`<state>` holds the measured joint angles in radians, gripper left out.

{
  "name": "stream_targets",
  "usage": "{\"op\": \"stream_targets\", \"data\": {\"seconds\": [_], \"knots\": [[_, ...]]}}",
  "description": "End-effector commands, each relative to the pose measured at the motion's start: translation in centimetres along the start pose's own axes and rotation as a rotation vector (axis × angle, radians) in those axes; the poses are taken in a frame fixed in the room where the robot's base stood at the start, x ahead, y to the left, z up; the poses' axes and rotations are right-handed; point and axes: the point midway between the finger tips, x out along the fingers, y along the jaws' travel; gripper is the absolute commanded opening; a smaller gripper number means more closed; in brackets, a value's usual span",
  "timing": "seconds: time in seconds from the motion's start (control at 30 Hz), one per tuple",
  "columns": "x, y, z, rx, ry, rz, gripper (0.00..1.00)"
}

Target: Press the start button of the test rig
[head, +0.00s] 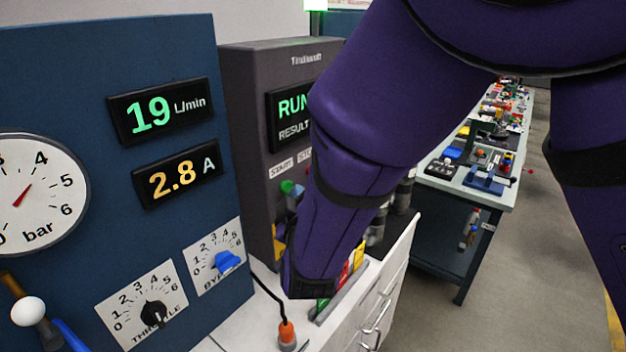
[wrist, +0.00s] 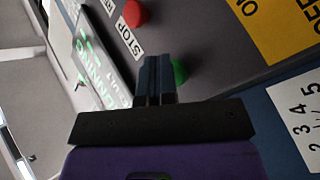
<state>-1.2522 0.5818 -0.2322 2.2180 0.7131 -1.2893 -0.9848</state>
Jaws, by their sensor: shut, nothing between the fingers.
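The test rig (head: 243,120) is a dark grey cabinet with a lit screen (head: 287,118) whose visible letters read "RUN" above "RESULT". Its green start button (head: 287,187) sits below the START label (head: 280,169) in the head view. The green button (wrist: 179,73) also shows in the wrist view, partly hidden behind my fingers. My gripper (wrist: 157,65) is shut and empty, with its fingertips at the panel right beside the green button. I cannot tell whether they touch it. In the head view my arm hides the gripper.
A red button (wrist: 136,13) by the STOP label (wrist: 124,38) is close to my fingers. A blue panel (head: 110,60) with gauge and knobs stands at left. A cluttered workbench (head: 462,225) stands behind.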

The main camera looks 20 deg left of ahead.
Motion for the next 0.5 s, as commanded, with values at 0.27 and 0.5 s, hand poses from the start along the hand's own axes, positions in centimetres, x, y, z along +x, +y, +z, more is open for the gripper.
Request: {"op": "stream_targets", "data": {"seconds": [0.27,0.5], "knots": [[0.01,-0.01,-0.04,0.0,0.001,0.0,0.0],[0.37,-0.27,-0.33,0.001,0.001,0.0,0.0]]}}
